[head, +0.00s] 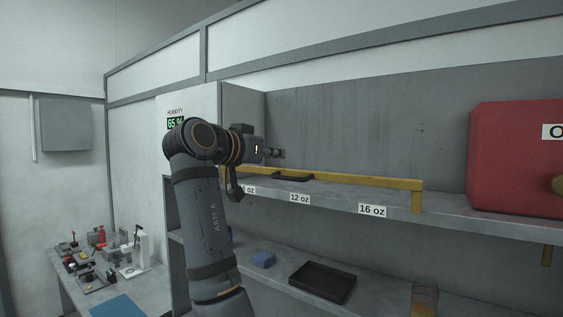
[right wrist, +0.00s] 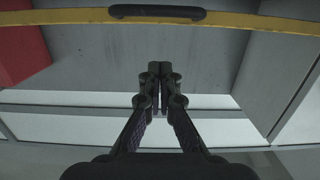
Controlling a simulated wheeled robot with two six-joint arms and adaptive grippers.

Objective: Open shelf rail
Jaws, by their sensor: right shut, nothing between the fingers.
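The yellow shelf rail (head: 370,181) runs along the front of the upper shelf (head: 450,205), with its right end post standing on the shelf edge. A black handle (head: 292,177) is on the rail. My right gripper (head: 281,154) is shut and empty, above and behind the rail, apart from the handle. In the right wrist view, the shut fingers (right wrist: 157,82) point at the grey back panel, and the rail (right wrist: 235,20) with its handle (right wrist: 157,13) crosses the top. My arm hides the rail's left end. My left gripper is not in view.
A red box (head: 510,160) stands on the shelf at right. Labels (head: 372,211) are on the shelf edge. A cluttered bench (head: 75,290) is at lower left.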

